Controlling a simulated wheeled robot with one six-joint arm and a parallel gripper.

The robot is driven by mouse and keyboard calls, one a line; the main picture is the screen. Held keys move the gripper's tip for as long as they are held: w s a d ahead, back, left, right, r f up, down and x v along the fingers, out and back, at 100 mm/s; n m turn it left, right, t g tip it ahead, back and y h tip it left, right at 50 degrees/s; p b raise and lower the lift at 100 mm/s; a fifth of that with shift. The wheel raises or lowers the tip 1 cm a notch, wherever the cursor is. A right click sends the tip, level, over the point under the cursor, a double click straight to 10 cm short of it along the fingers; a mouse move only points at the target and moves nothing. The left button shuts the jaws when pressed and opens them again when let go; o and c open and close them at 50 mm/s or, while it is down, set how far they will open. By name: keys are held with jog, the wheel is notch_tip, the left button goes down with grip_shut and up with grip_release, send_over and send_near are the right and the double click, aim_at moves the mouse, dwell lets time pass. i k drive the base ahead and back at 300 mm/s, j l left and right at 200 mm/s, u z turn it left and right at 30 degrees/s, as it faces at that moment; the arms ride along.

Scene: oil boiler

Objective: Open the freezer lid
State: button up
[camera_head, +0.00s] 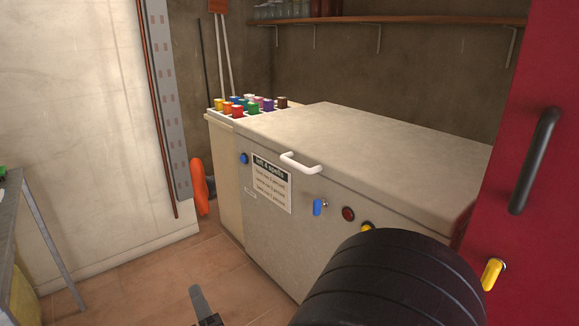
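The chest freezer (268,232) stands in the middle, with a light grey body. Its lid (365,145) is a broad pale slab that lies flat and closed on top. A white bar handle (300,163) sticks out from the lid's front edge, left of the middle. Part of my gripper (199,305) seems to show at the bottom edge as a grey finger-like piece, low in front of the freezer and apart from the handle. The rest of it is out of frame, so I cannot tell its opening. My black ribbed arm covers the freezer's lower right front.
Colored bottles or caps (245,105) stand in a rack beside the lid's far left end. A wooden shelf (400,20) runs above the back. A red door or cabinet (545,130) with a black handle stands close at right. Tiled floor (130,290) is open at left.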

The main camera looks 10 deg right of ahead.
aim_at(432, 179)
jog(key=i+j+z, duration=0.15)
jog(key=i, duration=0.25)
jog(key=i+j+z, duration=0.15)
jog(key=i, duration=0.25)
jog(key=i+j+z, duration=0.15)
jog(key=i, duration=0.2)
jog(key=z, duration=0.75)
